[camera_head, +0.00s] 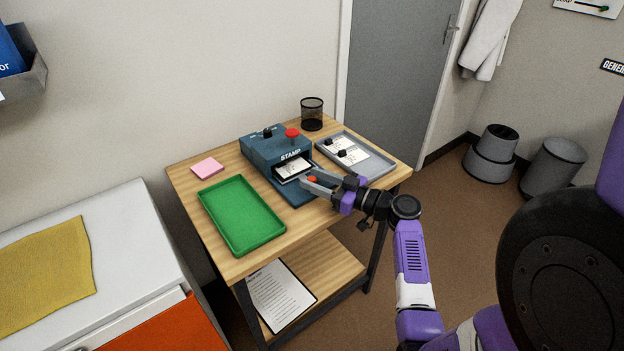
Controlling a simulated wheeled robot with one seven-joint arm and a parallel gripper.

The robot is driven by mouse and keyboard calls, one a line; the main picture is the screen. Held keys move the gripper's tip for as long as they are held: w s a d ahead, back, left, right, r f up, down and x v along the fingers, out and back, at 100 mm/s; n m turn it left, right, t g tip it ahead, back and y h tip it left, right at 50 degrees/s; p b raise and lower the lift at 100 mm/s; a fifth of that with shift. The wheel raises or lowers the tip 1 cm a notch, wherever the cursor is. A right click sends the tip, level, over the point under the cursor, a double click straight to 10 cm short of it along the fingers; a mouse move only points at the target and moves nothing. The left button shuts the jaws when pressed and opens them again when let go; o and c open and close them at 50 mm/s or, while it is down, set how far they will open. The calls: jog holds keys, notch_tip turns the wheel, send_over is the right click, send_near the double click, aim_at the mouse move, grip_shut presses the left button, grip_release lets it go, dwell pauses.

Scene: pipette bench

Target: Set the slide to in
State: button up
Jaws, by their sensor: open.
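A blue stamp machine (262,150) marked STAMP stands at the back middle of the wooden table, with a red button and a black knob on top. A slide (293,168) holding a white card shows at its front opening; whether it is fully in or partly out I cannot tell. A small orange-red part (312,179) shows at the front, close to my fingers. My gripper (308,182) is open at the machine's front, with its fingers around or beside that part; I cannot tell which, nor whether they touch.
A green tray (208,200) lies empty on the left of the table. A grey tray (378,168) with cards and black-knobbed pieces lies on the right. A black mesh cup (312,114) stands at the back, and pink notes (207,167) lie at the left.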

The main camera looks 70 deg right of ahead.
jog(key=s, duration=0.4)
jog(key=s+a+b, duration=0.1)
jog(key=s, duration=0.1)
jog(key=shift+s, duration=0.35)
jog(key=shift+o, duration=0.2)
jog(key=w+r+n+g+y+p, duration=0.3)
jog(key=w+r+n+g+p, duration=0.15)
jog(key=w+r+p, duration=0.7)
jog(key=s+f+m+g+h+p, duration=0.15)
jog(key=s+m+g, duration=0.25)
jog(key=s+g, duration=0.45)
jog(key=shift+m+y, duration=0.25)
jog(key=shift+y, duration=0.1)
jog(key=shift+d+p+x, duration=0.15)
jog(key=shift+p+x, duration=0.15)
jog(key=shift+x, duration=1.95)
jog(key=shift+d+p+x, duration=0.15)
jog(key=shift+p+x, duration=0.1)
jog(key=shift+x, duration=2.05)
jog(key=shift+w+r, duration=0.1)
jog(key=shift+w, duration=0.05)
jog(key=shift+c, duration=0.4)
